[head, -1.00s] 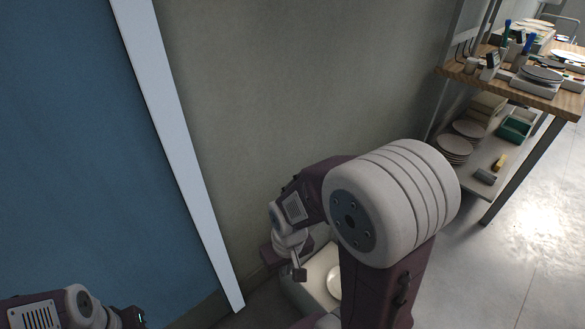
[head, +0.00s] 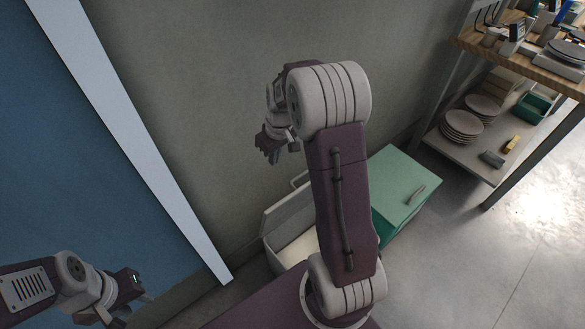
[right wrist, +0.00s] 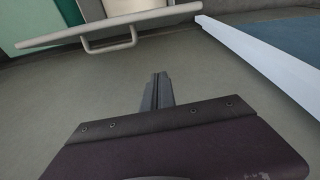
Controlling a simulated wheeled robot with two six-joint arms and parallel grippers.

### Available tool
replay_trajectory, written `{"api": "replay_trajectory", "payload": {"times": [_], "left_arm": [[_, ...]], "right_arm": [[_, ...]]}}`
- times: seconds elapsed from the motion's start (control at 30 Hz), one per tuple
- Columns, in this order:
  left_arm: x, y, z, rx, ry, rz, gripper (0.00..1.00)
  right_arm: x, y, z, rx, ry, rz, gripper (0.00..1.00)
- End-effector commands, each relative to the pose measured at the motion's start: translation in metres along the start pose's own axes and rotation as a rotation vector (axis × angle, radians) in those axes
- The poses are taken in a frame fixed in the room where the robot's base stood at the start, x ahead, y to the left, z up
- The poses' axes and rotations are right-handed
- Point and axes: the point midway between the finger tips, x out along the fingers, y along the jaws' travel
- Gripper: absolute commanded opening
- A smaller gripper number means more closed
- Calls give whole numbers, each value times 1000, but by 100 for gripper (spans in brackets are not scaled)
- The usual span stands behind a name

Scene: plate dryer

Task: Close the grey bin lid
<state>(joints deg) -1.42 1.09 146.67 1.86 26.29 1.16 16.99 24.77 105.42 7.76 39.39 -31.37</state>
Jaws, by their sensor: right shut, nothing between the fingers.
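The grey bin (head: 270,255) stands by the wall in the head view, partly hidden behind my right arm. Its lid (head: 287,212) is raised, with a bar handle on its far side, and the pale inside shows. In the right wrist view the lid's edge (right wrist: 62,38) and handle (right wrist: 110,44) lie at the top, beyond the fingertips. My right gripper (head: 276,152) is above the lid, near the wall; in its wrist view the fingers (right wrist: 160,78) are together and empty, apart from the handle. My left gripper (head: 135,300) is at lower left, away from the bin; its finger gap is unclear.
A green bin (head: 400,185) with a shut lid and handle stands right of the grey bin. A blue panel (head: 60,170) with a white edge strip is at left. A shelf table (head: 530,70) with plates is at upper right. Open floor (head: 470,260) lies at right.

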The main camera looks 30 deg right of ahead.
Motion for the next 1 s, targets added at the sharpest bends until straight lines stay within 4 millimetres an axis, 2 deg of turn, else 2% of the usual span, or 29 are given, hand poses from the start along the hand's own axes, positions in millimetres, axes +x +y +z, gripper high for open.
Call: {"api": "replay_trajectory", "payload": {"times": [0.03,0.13,0.2,0.27,0.43,0.53,0.9,0.97,1.0], "left_arm": [[-5,0,0,0,0,0,36],[-10,0,-1,0,0,0,36],[-11,0,-1,0,0,0,36],[-11,0,-1,0,0,0,36],[-10,0,-1,0,0,0,36],[-6,0,-1,0,0,0,36],[14,0,2,0,0,0,36],[16,0,2,0,0,0,36],[18,0,2,0,0,0,36]], "right_arm": [[0,18,-4,19,1,2,0],[4,50,-8,47,4,8,0],[7,65,-9,62,6,10,0],[9,71,-9,66,7,10,0],[13,72,-9,67,7,10,0],[24,72,-9,67,7,10,0],[105,72,-9,68,6,10,0],[116,72,-8,68,5,9,0],[115,73,0,70,7,11,0]]}}
